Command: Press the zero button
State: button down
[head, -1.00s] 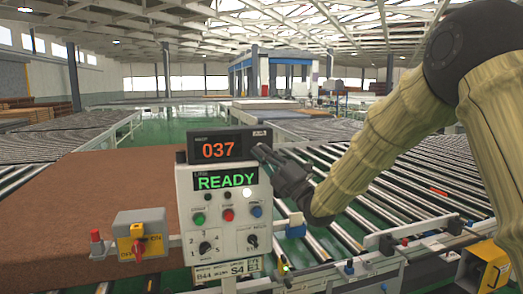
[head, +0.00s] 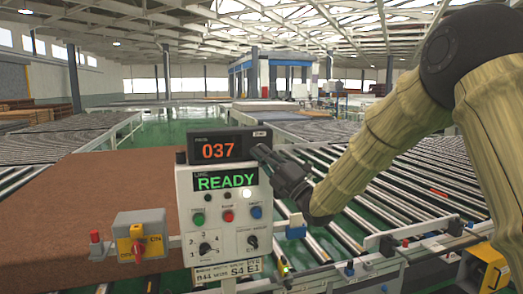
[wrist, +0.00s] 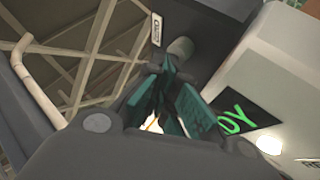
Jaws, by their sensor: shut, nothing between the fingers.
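The counter box (head: 215,146) on top of the control panel reads 037 in orange. A small white label (head: 260,133) sits at its upper right; its text is too blurred to read. My gripper (head: 262,152) is shut and empty, with its tips at the right end of this box. In the wrist view a grey round button (wrist: 181,47) stands out beside a white label (wrist: 156,28), probably the zero button. My shut fingertips (wrist: 165,68) are just below it in that picture; I cannot tell whether they touch. The head view hides this button behind my fingers.
The control panel (head: 218,236) shows a green READY screen (head: 225,181), a lit white lamp (head: 247,193), several coloured buttons and two knobs. A yellow switch box (head: 140,238) stands at its left. Roller conveyors (head: 400,190) lie to the right, a brown slab (head: 90,205) to the left.

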jog(key=shift+w+a, duration=0.1)
jog(key=shift+w, duration=0.4)
dwell(0.8)
jog(key=shift+s+b, duration=0.1)
jog(key=shift+b, duration=0.25)
jog(key=shift+s+d+b, duration=0.2)
jog(key=shift+s+b, duration=0.15)
jog(key=shift+s, duration=0.25)
jog(key=shift+s+d+b, duration=0.15)
jog(key=shift+s+b, duration=0.2)
jog(key=shift+s, duration=0.2)
jog(key=s+b, duration=0.1)
jog(key=s+d+b, duration=0.1)
jog(key=s, duration=0.1)
jog(key=s+b, duration=0.1)
jog(key=shift+s+d, duration=0.3)
jog(key=shift+s, duration=0.05)
